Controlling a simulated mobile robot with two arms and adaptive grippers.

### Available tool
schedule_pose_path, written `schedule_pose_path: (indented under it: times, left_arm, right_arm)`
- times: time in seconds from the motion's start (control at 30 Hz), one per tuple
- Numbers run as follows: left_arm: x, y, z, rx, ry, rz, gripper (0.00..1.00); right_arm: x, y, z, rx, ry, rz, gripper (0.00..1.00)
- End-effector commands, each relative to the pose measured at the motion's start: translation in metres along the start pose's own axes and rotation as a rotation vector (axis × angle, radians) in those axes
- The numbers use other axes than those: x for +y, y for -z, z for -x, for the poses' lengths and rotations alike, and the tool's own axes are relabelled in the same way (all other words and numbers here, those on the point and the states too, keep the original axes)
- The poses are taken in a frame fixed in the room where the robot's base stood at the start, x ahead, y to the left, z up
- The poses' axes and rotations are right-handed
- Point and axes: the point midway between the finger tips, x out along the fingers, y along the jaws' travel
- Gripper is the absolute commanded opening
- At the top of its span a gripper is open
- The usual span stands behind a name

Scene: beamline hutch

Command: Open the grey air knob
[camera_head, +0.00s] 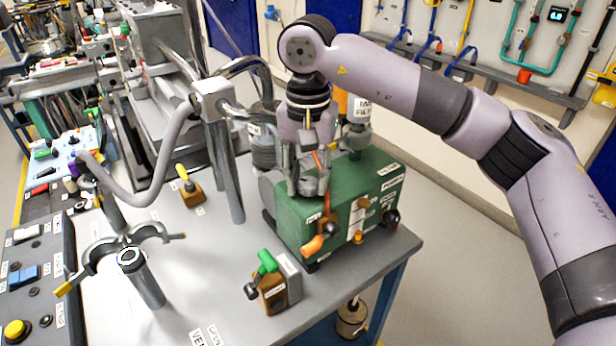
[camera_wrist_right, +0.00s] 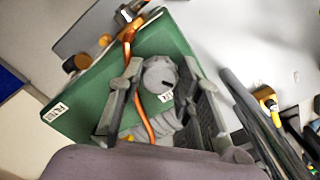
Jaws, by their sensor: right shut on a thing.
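The grey air knob (camera_wrist_right: 158,72) is a round grey knob with a dark mark, beside a small white label, on top of a green box (camera_wrist_right: 72,105). In the head view the green box (camera_head: 345,190) stands on the table's right part. My right gripper (camera_head: 308,186) points down onto the box top. In the wrist view its two fingers lie on either side of the knob and are shut on it. The fingers mostly hide the knob in the head view. My left gripper is not in view.
An orange-handled lever (camera_head: 318,240) sits on the box front, and an orange pipe (camera_wrist_right: 140,110) runs close beside the knob. A green-handled valve (camera_head: 268,272) stands in front. Metal posts (camera_head: 222,160) rise left of the box.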

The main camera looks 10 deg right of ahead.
Motion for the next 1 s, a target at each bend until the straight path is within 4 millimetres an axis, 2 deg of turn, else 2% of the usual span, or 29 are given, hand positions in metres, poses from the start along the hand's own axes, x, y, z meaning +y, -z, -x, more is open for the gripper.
schedule_pose_path:
  times: [0.4,0.43,0.7,1.0]
  left_arm:
    - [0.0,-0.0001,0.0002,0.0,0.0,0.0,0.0]
    - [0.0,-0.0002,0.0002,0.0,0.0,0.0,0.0]
    - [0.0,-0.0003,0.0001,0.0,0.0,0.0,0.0]
    - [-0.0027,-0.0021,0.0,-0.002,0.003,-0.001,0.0]
  right_arm:
    - [-0.0004,0.0006,0.0019,0.003,0.004,0.006,0.04]
    - [-0.0004,0.0006,0.0019,0.003,0.004,0.006,0.33]
    - [-0.0001,0.0003,0.0009,0.002,0.002,0.006,0.51]
    - [-0.0001,0.0001,0.0012,0.001,0.001,0.006,0.51]
